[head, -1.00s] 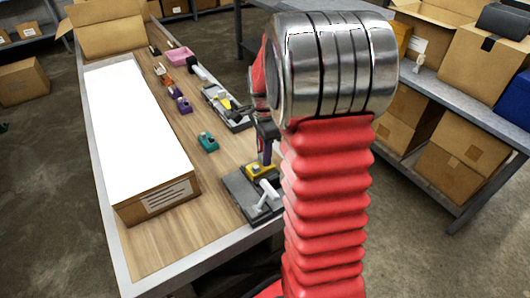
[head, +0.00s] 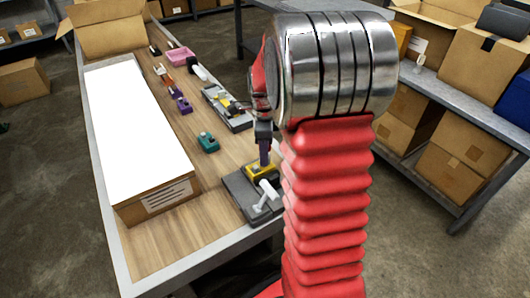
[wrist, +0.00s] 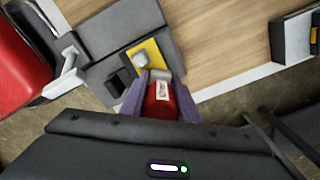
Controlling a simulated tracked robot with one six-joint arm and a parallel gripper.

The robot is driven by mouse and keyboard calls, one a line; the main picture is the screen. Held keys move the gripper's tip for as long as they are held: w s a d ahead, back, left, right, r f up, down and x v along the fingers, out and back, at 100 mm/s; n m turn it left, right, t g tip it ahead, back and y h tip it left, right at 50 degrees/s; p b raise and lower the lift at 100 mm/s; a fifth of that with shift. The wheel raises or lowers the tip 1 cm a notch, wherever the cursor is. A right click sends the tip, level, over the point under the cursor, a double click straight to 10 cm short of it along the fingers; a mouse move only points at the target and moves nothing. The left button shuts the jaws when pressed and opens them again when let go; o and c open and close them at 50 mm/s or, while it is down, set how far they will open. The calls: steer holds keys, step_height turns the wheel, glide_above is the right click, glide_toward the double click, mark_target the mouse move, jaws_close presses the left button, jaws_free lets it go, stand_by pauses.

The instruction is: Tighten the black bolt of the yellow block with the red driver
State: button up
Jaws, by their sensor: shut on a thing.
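The yellow block (head: 255,173) sits in a dark grey fixture (head: 240,190) at the table's near right edge. In the wrist view the yellow block (wrist: 152,52) is at upper middle, with a light grey piece on its top. My gripper (wrist: 160,88) is shut on the red driver (wrist: 160,108), whose red body shows between the two purple-grey fingers. In the head view my gripper (head: 264,150) is just above the block, partly behind my arm. The driver's tip and the black bolt are not clear, so I cannot tell whether they touch.
A pale lever (head: 267,189) stands on the fixture close to the block. A long box with a white top (head: 140,125) fills the table's left side. A teal part (head: 208,142), purple part (head: 182,104) and grey tray (head: 236,122) lie farther back. Bare wood lies between.

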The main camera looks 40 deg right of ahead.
steer(key=shift+m, duration=1.8)
steer(key=m, duration=0.2)
steer(key=shift+m, duration=0.7)
